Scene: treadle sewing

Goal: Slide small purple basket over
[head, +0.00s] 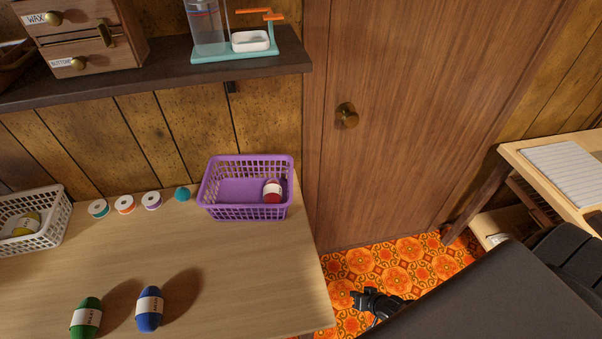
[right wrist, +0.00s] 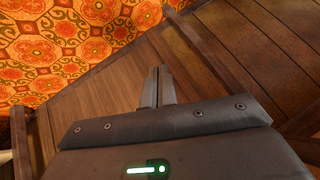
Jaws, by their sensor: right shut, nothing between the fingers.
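The small purple basket (head: 246,213) stands upright on the wooden table, at its back right corner. A red yarn ball (head: 272,191) with a pale label lies inside it, at the right. My right gripper (head: 362,300) is beyond the table's right edge, over the patterned floor and well apart from the basket. In the right wrist view, its two fingers (right wrist: 157,88) are together and hold nothing. My left gripper is not in view.
A white basket (head: 43,238) with yellow yarn stands at the table's left. Green (head: 86,318) and blue yarn (head: 149,308) lie in front. A shelf (head: 160,77) overhangs the back.

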